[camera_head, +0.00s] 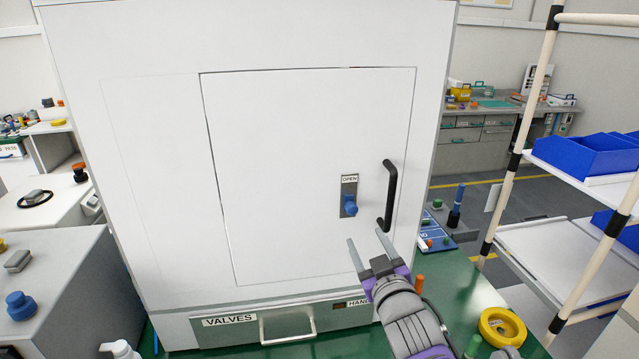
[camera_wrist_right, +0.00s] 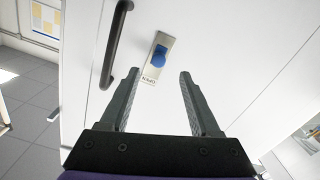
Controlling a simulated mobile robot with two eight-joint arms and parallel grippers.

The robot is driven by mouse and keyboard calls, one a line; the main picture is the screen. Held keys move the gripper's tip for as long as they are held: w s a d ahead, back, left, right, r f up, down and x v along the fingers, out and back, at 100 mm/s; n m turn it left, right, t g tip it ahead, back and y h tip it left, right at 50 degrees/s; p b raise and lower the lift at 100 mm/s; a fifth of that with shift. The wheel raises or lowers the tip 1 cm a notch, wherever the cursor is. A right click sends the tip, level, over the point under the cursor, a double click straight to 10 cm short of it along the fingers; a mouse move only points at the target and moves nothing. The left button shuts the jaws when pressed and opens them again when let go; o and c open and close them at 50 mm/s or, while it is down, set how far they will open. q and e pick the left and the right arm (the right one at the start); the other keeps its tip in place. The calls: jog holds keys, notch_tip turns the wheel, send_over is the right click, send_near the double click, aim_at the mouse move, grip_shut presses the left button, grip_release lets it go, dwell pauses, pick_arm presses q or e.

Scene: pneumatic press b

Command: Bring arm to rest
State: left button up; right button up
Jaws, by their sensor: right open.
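My right gripper (camera_head: 368,248) is in front of the lower right part of the white cabinet door (camera_head: 280,170). Its two fingers are spread with nothing between them, as the right wrist view also shows (camera_wrist_right: 160,88). The door looks shut in its white housing. A black handle (camera_head: 390,196) is on the door's right side, above the fingertips. A plate labelled OPEN with a blue knob (camera_head: 350,206) sits left of the handle. In the right wrist view the knob (camera_wrist_right: 159,55) is beyond the fingertips, apart from them. My left gripper is not in view.
A drawer labelled VALVES (camera_head: 287,325) is below the door. The green table (camera_head: 462,285) holds a yellow round part (camera_head: 494,320) and a blue panel (camera_head: 437,238) on the right. A shelf rack with blue bins (camera_head: 585,158) stands at far right. Grey consoles stand at left.

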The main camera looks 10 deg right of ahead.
jog(key=s+f+m+g, duration=0.3)
jog(key=s+f+g, duration=0.9)
jog(key=s+f, duration=1.3)
jog(key=shift+f+m, duration=0.15)
jog(key=shift+m, duration=0.25)
dwell(0.8)
